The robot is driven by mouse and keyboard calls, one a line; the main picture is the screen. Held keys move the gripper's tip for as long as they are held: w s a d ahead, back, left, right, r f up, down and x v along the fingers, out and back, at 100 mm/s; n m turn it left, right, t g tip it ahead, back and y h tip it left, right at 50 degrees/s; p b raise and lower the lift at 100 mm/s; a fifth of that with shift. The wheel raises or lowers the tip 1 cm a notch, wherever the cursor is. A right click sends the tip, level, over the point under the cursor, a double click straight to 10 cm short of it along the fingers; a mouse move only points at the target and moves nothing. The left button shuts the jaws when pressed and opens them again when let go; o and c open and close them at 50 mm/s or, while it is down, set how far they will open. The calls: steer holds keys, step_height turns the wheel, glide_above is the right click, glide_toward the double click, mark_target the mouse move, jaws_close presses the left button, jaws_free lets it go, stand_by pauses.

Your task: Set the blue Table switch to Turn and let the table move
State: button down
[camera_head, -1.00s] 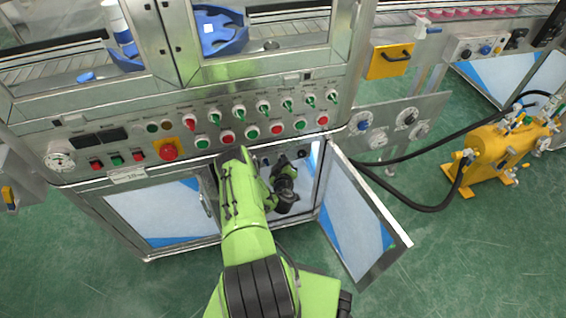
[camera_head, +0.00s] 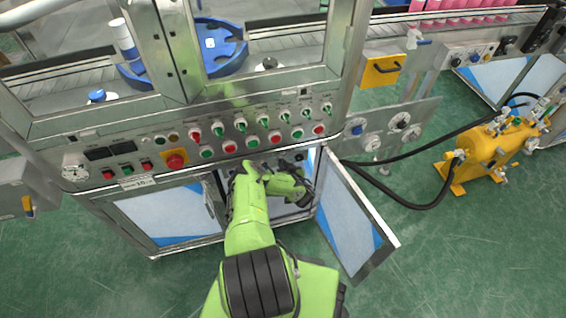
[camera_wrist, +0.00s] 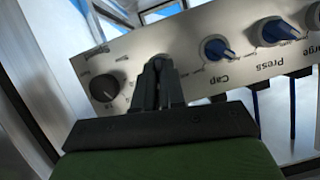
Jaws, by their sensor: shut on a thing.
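In the wrist view my gripper (camera_wrist: 157,82) is upright before a metal switch panel (camera_wrist: 135,48), its fingers shut on a knob between the black knob (camera_wrist: 104,88) and the blue Cap switch (camera_wrist: 217,48). That knob, in the place of the Table switch, is almost wholly hidden by the fingers, so its label and setting cannot be read. In the head view my gripper is inside the open cabinet below the button panel, with the fingertips hidden. The blue star-wheel table (camera_head: 222,62) shows behind the window.
The blue Press switch (camera_wrist: 273,32) stands right of Cap, with another knob at the edge. The open cabinet door (camera_head: 352,218) stands right of my arm. A yellow pump unit (camera_head: 488,155) with black hoses stands further right. A white bottle (camera_head: 125,40) is at the table.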

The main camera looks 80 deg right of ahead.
steer(key=shift+s+d+f+m+t+y+b, duration=0.1)
steer(key=shift+m+t+y+b, duration=0.1)
steer(key=shift+m+t+b, duration=0.45)
steer(key=shift+s+a+f+m+t+y+b, duration=0.1)
steer(key=shift+m+t+y+b, duration=0.2)
steer(key=shift+m, duration=0.65)
steer(key=shift+s+d+f+m+t+y+b, duration=0.1)
steer(key=shift+m+t+b, duration=0.4)
steer(key=shift+m, duration=0.3)
steer(key=c, duration=1.2)
jaws_free()
steer(key=shift+w, duration=0.1)
steer(key=shift+r, duration=0.1)
